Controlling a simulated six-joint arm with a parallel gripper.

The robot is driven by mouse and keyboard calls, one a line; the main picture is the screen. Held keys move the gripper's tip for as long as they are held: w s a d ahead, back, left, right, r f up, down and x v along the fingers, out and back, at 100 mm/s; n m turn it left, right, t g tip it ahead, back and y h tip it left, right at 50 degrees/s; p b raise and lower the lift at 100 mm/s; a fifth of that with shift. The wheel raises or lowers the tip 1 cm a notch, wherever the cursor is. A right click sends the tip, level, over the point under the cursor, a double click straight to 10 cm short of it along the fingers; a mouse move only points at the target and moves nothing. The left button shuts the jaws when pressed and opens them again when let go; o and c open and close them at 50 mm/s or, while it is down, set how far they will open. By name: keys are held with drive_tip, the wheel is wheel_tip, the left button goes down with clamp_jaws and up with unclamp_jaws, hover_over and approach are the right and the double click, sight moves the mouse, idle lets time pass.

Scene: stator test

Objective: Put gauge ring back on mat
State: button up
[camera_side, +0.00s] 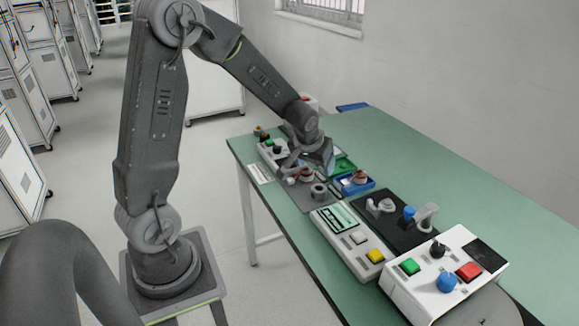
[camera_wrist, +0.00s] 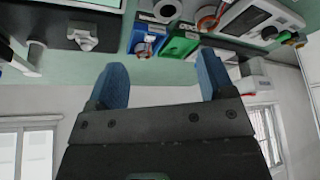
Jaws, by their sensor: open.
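A grey ring (camera_side: 319,190), which looks like the gauge ring, sits on the grey mat (camera_side: 310,206) in the side view. In the wrist view a grey ring (camera_wrist: 165,8) shows at the top edge, partly cut off. My gripper (camera_wrist: 162,82) is open, with two blue fingers spread wide and nothing between them. In the side view it is over the far part of the mat, behind the ring and apart from it. A copper-wound part (camera_side: 306,174) stands close by the gripper, partly hidden by it.
A blue tray (camera_side: 352,187) holding a copper-wound part and a green tray (camera_side: 346,165) stand right of the mat. A tester with a screen (camera_side: 352,240), a black fixture plate (camera_side: 385,230) and a button box (camera_side: 440,285) stand nearer. The right side of the table is clear.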

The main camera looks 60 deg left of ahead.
drive_tip(key=s+d+r+m+h, duration=0.1)
drive_tip(key=s+d+r+m, duration=0.2)
drive_tip(key=s+d+r, duration=0.4)
drive_tip(key=s+d+r+m+t+h, duration=0.1)
drive_tip(key=s+d+r+m, duration=0.2)
drive_tip(key=s+d+r, duration=0.4)
drive_tip(key=s+d, duration=0.2)
drive_tip(key=s, duration=0.3)
drive_tip(key=shift+s+d+r+h, duration=0.15)
drive_tip(key=shift+s+r+h, duration=0.15)
drive_tip(key=shift+s, duration=0.05)
